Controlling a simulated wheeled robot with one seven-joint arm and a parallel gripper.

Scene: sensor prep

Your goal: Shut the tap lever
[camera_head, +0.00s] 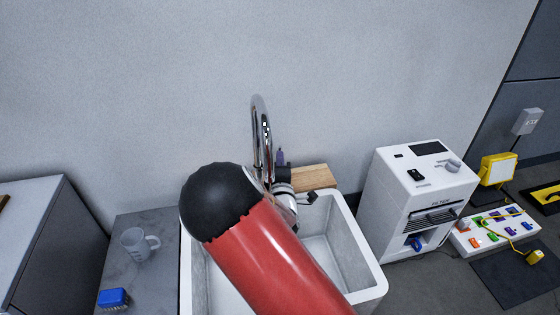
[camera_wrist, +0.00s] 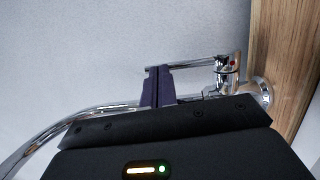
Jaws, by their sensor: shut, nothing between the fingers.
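The chrome tap rises from the back of the sink in the head view; its tall curved spout (camera_head: 262,125) shows above my arm. In the wrist view the tap body (camera_wrist: 228,77) stands at the right, and the thin chrome lever (camera_wrist: 200,65) sticks out from its top toward the left. The spout (camera_wrist: 60,138) curves away at lower left. My gripper (camera_wrist: 158,72) is shut and empty; its dark purple fingertips overlap the lever's free end. I cannot tell whether they touch it. In the head view my gripper (camera_head: 280,157) is right beside the spout; the lever is hidden there.
The white sink (camera_head: 366,262) lies under my arm, with a wooden board (camera_head: 313,177) behind it. A white filter machine (camera_head: 400,195) stands close at right. The wall is close behind the tap.

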